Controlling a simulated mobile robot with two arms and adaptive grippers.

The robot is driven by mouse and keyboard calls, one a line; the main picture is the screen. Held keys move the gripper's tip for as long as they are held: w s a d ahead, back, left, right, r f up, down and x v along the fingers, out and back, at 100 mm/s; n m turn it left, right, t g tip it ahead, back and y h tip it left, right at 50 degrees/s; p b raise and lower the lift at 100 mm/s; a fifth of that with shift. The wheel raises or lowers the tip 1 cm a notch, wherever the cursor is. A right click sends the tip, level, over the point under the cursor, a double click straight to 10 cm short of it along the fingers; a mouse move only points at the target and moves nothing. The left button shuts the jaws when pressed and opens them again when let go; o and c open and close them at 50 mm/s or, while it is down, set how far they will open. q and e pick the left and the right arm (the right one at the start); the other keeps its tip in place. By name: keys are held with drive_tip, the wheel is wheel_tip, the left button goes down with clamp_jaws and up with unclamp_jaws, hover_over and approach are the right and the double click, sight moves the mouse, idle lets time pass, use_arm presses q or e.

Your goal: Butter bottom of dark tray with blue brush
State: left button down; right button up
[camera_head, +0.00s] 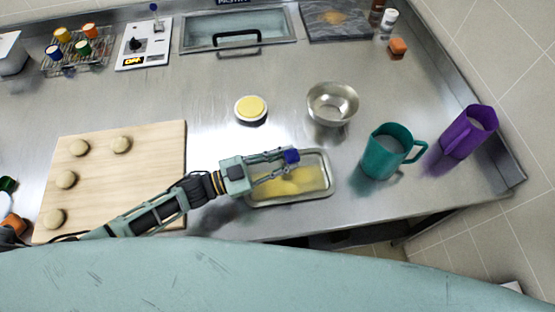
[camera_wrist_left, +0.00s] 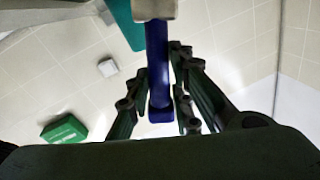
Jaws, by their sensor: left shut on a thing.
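My left gripper (camera_head: 280,165) is over the back part of a metal tray (camera_head: 329,170) near the counter's front edge. It is shut on the blue brush (camera_head: 291,156), whose blue end shows at the fingertips. In the left wrist view the brush's blue handle (camera_wrist_left: 158,65) runs between the fingers, with a pale block at its top end. Yellow butter-like matter (camera_head: 300,182) covers much of the tray's bottom. The gripper hides part of the tray, and I cannot tell whether the bristles touch it. My right gripper is not in view.
A round dish of yellow (camera_head: 251,109) and a steel bowl (camera_head: 333,103) stand behind the tray. A teal mug (camera_head: 385,155) and purple mug (camera_head: 468,132) stand right. A wooden board (camera_head: 110,175) with several dough rounds lies left. The counter's middle is clear.

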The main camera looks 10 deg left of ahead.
use_arm(q)
drive_tip(key=s+b+x, duration=0.1)
drive_tip(key=x, duration=0.9)
drive_tip(key=shift+s+d+f, duration=0.3)
drive_tip(key=shift+d+f, duration=0.05)
drive_tip(key=shift+d, duration=0.1)
drive_tip(key=shift+r, duration=0.1)
idle(0.4)
wheel_tip(320, 180, up, 6)
drive_tip(key=p, duration=0.4)
drive_tip(key=shift+r, duration=1.45)
